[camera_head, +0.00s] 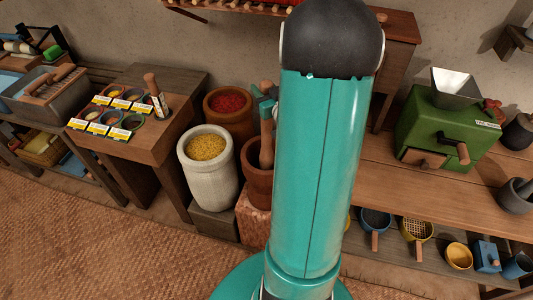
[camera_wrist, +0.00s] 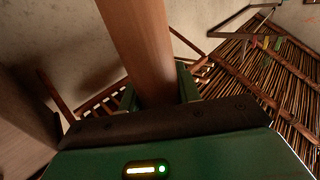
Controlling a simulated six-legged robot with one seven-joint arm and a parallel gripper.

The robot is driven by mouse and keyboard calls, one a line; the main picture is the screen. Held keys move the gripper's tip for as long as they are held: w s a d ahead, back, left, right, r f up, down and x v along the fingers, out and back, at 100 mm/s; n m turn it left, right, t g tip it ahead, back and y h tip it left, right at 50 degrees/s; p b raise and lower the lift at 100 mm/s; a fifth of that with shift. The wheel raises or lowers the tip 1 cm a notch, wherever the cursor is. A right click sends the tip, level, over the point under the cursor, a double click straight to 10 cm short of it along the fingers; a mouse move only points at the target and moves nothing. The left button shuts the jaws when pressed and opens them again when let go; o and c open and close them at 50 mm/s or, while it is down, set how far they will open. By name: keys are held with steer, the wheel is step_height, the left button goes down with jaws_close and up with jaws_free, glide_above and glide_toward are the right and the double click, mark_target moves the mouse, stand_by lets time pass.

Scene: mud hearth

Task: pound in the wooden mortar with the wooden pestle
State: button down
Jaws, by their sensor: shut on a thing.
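The wooden pestle (camera_head: 266,143) stands nearly upright, its lower end inside the mouth of the brown wooden mortar (camera_head: 257,186). The mortar stands on a reddish stone block, its right side partly hidden by my teal arm. My gripper (camera_head: 263,104) shows only in part left of my arm, at the upper part of the pestle. In the wrist view, my gripper (camera_wrist: 158,94) is shut on the thick pestle shaft (camera_wrist: 138,42), which runs up out of the picture. Whether the pestle's tip touches the mortar's bottom is hidden.
A pale pot of yellow grain (camera_head: 208,172) stands close left of the mortar, and a pot of red stuff (camera_head: 229,106) behind it. A wooden table with small bowls (camera_head: 150,146) is further left. A green mill (camera_head: 440,130) sits on the right bench.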

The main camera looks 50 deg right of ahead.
step_height(320, 180, up, 17)
stand_by(0.9)
stand_by(0.4)
